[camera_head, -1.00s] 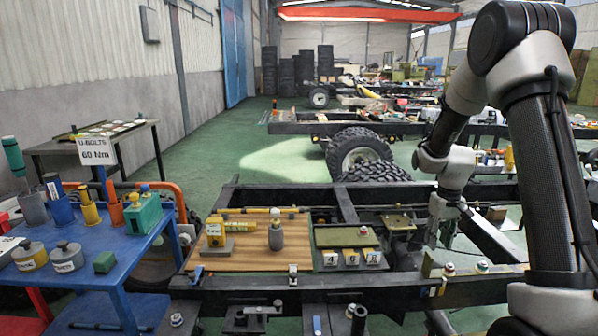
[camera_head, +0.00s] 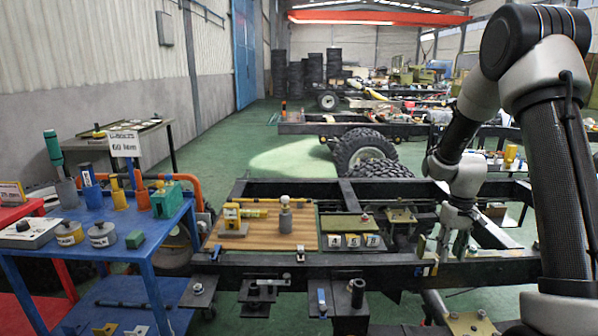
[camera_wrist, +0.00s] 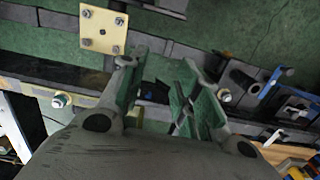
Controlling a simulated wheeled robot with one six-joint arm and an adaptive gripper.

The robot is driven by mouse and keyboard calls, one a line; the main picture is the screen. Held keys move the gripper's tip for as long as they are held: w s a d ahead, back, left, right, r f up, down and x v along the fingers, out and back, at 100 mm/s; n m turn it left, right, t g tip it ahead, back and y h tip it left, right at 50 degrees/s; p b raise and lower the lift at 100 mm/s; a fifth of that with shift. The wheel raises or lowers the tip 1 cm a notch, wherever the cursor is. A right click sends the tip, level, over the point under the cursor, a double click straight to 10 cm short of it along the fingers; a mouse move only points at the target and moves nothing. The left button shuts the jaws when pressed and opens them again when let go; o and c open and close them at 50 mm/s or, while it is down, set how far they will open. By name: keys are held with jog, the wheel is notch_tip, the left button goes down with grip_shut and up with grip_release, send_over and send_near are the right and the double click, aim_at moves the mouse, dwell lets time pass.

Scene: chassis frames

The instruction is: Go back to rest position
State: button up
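My gripper (camera_head: 449,243) hangs from my arm at the right of the head view, fingers pointing down over the black chassis frame (camera_head: 410,272). In the wrist view my gripper (camera_wrist: 163,95) shows two green-padded fingers standing apart. No object shows held between them. A dark frame rail lies behind the fingers, with the green floor beyond. My arm is bent, with its elbow high at the right edge of the head view.
A wooden board (camera_head: 270,236) with tools lies on the frame, left of my gripper. A blue cart (camera_head: 120,285) stands at the left. A square plate (camera_wrist: 103,30) with bolts shows in the wrist view. Green floor (camera_head: 285,150) is open beyond.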

jog(key=s+a+r+t, duration=0.2)
jog(key=s+a+r, duration=0.1)
jog(key=s+r, duration=0.9)
jog(key=s+a+r+t, duration=0.3)
jog(key=s+r, duration=0.9)
jog(key=s, duration=0.3)
jog(key=shift+s+a, duration=0.2)
jog(key=shift+a, duration=0.15)
